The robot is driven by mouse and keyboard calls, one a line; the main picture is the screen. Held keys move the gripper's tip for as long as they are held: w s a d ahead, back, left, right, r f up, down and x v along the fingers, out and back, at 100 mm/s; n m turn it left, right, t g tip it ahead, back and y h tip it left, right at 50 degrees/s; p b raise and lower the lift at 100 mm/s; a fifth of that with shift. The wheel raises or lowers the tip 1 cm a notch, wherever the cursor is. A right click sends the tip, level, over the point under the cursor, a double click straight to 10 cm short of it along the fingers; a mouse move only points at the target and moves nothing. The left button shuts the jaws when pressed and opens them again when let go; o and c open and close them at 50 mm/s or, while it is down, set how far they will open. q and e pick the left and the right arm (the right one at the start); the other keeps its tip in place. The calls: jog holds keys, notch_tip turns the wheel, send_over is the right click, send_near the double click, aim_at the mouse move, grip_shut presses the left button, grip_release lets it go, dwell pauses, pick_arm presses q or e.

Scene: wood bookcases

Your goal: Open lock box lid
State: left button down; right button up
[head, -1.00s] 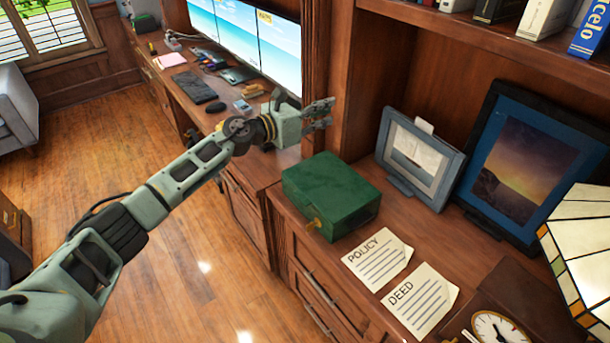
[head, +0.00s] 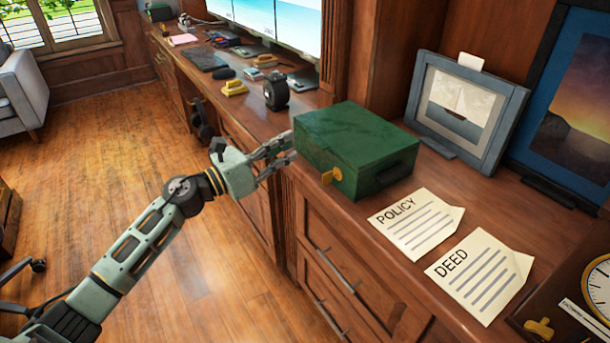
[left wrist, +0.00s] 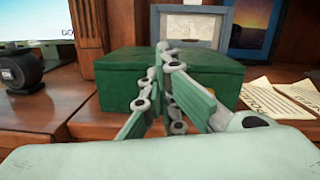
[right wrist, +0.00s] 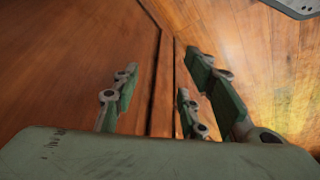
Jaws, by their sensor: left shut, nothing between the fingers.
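The green lock box (head: 355,145) stands on the wooden cabinet top with its lid down. A gold key or latch (head: 331,176) sits on its front face, and a dark handle is on its right-hand side. My left gripper (head: 287,150) is shut and empty, just left of the box near the cabinet edge. In the left wrist view its fingertips (left wrist: 166,56) come together in front of the box (left wrist: 115,83); I cannot tell whether they touch it. My right gripper (right wrist: 160,98) shows only in the right wrist view, fingers apart and empty, near wood surfaces.
Papers marked POLICY (head: 415,222) and DEED (head: 480,275) lie right of the box. A grey picture frame (head: 465,108) stands behind it. A black round object (head: 276,92) stands on the desk at left. A clock (head: 597,285) is at the right edge. Open floor lies left.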

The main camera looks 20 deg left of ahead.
pick_arm(q)
jog(key=shift+s+a+f+m+b, duration=1)
jog(key=shift+s+a+f+b, duration=0.45)
jog(key=shift+f+b, duration=2)
jog(key=x, duration=0.9)
jog(key=shift+d+p, duration=0.35)
jog(key=shift+p, duration=0.05)
notch_tip(320, 180, up, 4)
jog(key=shift+w+d+f+p, duration=0.15)
jog(key=shift+p, duration=0.4)
pick_arm(e)
jog(key=shift+g, duration=0.3)
jog(key=s+r, duration=0.1)
jog(key=s, duration=0.1)
jog(key=s+d+r, duration=0.1)
jog(key=s+r, duration=0.1)
jog(key=shift+r, duration=0.3)
jog(key=shift+w+f, duration=0.1)
jog(key=shift+f, duration=0.1)
